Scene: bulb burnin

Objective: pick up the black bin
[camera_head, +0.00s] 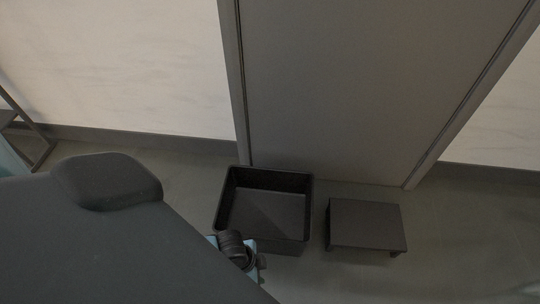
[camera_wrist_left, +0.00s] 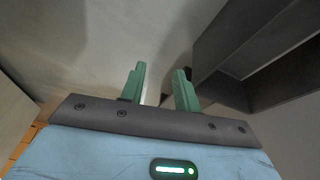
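The black bin (camera_head: 265,180) is an open-topped, empty rectangular box. It stands upright on the floor in front of a door in the head view. A blue and black part of my left arm's end shows at the bin's near left corner and overlaps it in the picture; I cannot tell whether it touches. In the left wrist view my left gripper (camera_wrist_left: 160,67) has its two green fingers apart with nothing between them. A dark, hollow, box-like shape (camera_wrist_left: 226,52) lies just right of the fingers; it looks like the bin, but I cannot be sure. My right gripper is not in view.
A low dark stool or platform (camera_head: 366,225) stands on the floor just right of the bin, with a narrow gap between. The grey door (camera_head: 370,80) and wall close off the back. Floor (camera_head: 460,240) is clear at right. A frame leg (camera_head: 40,145) stands far left.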

